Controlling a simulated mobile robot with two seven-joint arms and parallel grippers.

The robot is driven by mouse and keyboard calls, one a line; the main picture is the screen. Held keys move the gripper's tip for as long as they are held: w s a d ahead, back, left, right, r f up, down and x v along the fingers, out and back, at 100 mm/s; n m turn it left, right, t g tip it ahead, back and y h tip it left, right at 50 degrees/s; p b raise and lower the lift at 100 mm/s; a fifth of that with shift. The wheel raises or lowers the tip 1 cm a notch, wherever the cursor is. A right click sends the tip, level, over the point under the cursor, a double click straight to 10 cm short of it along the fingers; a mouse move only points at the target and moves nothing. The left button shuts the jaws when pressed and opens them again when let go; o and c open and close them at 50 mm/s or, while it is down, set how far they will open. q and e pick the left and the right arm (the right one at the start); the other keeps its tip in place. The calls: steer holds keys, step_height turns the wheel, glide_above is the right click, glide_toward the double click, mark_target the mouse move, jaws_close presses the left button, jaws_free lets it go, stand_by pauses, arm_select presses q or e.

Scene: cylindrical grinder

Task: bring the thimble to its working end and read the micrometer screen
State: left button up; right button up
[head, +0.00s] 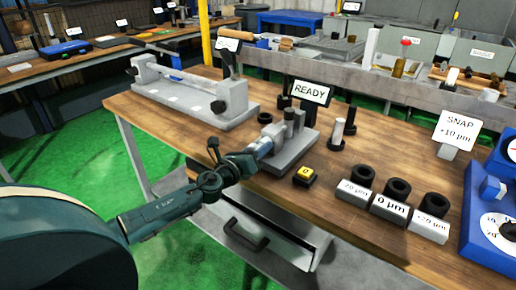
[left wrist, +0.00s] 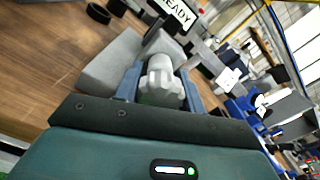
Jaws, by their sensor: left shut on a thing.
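The micrometer sits on a light grey stand (head: 292,148) near the front edge of the bench. Its screen (head: 311,92) stands behind it and reads "READY"; part of that screen also shows in the left wrist view (left wrist: 178,13). My left gripper (head: 262,149) is shut on the thimble (left wrist: 161,82), a pale grey ribbed knob between its two blue-grey fingers in the left wrist view. The gripper hides most of the thimble in the head view. My right gripper is not in view.
A yellow-and-black button block (head: 305,176) stands in front of the micrometer. Three black rings sit on labelled blocks, the middle one marked 0 µm (head: 389,208). A "SNAP" sign (head: 458,130) stands at the right. A long bench fixture (head: 190,92) lies behind left.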

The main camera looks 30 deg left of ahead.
arm_select(q)
steer(key=shift+m, duration=0.9)
steer(key=o, duration=1)
steer(key=shift+s+a+b, duration=0.15)
steer(key=shift+s+b, duration=0.15)
steer(key=shift+s, duration=1.9)
steer(key=shift+s+a+b, duration=0.2)
steer(key=shift+s+b, duration=0.1)
steer(key=shift+s, duration=1.85)
steer(key=shift+s+a+b, duration=0.15)
steer(key=shift+s+b, duration=0.15)
steer(key=shift+s, duration=1.9)
